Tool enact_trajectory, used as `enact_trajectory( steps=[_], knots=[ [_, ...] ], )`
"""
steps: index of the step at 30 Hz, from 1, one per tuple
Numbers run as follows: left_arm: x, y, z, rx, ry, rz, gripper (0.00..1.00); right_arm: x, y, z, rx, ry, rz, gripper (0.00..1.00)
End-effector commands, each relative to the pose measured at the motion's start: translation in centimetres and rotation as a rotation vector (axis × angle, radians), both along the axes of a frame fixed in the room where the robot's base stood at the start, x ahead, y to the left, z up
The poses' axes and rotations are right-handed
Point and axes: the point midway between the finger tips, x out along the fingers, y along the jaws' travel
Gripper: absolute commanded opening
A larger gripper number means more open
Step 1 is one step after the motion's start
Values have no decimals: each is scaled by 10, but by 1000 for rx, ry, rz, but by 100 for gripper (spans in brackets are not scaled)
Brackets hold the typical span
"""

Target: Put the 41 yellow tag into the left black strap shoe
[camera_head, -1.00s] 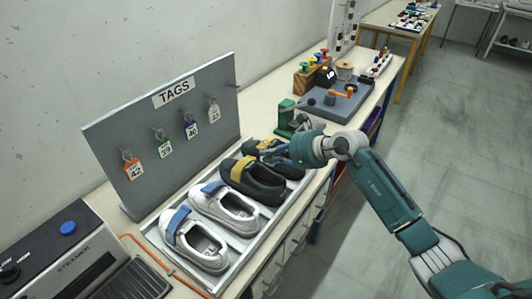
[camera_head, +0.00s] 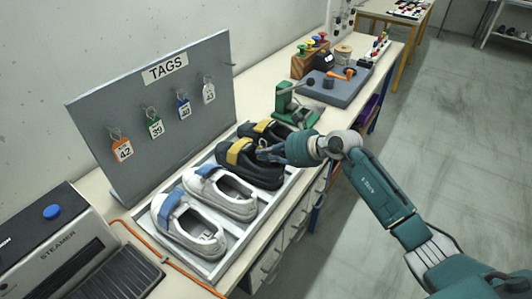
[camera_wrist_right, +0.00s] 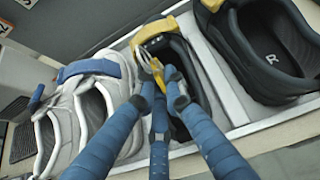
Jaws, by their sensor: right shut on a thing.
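The left black strap shoe (camera_head: 262,175) has a yellow strap and sits on the tray beside a white shoe. In the right wrist view its dark opening (camera_wrist_right: 190,88) lies under my fingers. My right gripper (camera_head: 264,153) is over this shoe; in the wrist view its blue fingers (camera_wrist_right: 160,88) are shut on a small yellow tag (camera_wrist_right: 156,68). The tag is at the shoe's opening, near the strap; its number is not readable, and I cannot tell if it touches the shoe. The right black shoe (camera_wrist_right: 272,60) shows an R inside. My left gripper is not in view.
Two white shoes with blue straps (camera_head: 222,193) share the tray (camera_head: 246,238). The TAGS board (camera_head: 180,130) behind holds several tags. A steamer (camera_head: 60,255) stands at left; a green tool (camera_head: 290,105) is beyond the shoes.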

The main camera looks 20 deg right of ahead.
Motion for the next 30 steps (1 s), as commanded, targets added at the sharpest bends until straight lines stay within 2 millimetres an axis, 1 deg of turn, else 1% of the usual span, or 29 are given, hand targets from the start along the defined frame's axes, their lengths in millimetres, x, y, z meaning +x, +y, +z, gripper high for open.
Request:
enact_trajectory(
  steps=[1,3,13,14,15,16,17,23,26,30],
  knots=[
    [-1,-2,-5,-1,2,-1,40,0,0,-5,0,0,-1,0],
    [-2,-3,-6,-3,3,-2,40,0,0,-6,0,0,-1,0],
    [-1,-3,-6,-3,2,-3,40,0,0,-7,1,-1,0,0],
    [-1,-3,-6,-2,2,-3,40,0,0,-7,1,-1,0,16],
    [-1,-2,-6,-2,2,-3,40,0,0,-7,1,-1,0,24],
    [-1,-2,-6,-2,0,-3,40,0,0,-7,1,-1,0,30],
    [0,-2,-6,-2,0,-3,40,0,0,-7,1,-1,0,32],
    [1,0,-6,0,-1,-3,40,0,0,-7,0,0,0,32],
    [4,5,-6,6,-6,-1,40,-1,-1,-6,0,0,0,32],
    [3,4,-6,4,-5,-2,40,-9,-9,1,-1,-1,-2,32]
  ],
)
